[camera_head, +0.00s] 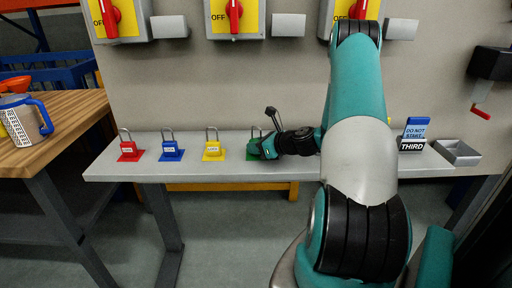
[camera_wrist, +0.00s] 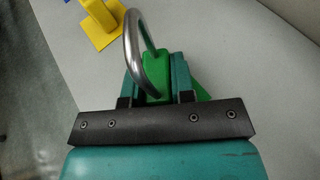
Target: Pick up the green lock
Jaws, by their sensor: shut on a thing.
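The green lock (camera_wrist: 156,74) sits between the two jaws of my gripper (camera_wrist: 158,78) in the wrist view, with its steel shackle arching up toward the camera. My gripper is shut on the lock's body. In the head view the green lock (camera_head: 254,148) is at its place on the grey shelf, partly hidden by my gripper (camera_head: 265,148). A green patch (camera_wrist: 201,91) shows beside the jaws in the wrist view. I cannot tell whether the lock is lifted off the shelf.
Red (camera_head: 128,150), blue (camera_head: 171,150) and yellow (camera_head: 212,149) locks stand in a row to the left on the shelf (camera_head: 330,170). Switch boxes hang above. A wooden table (camera_head: 70,125) is at left.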

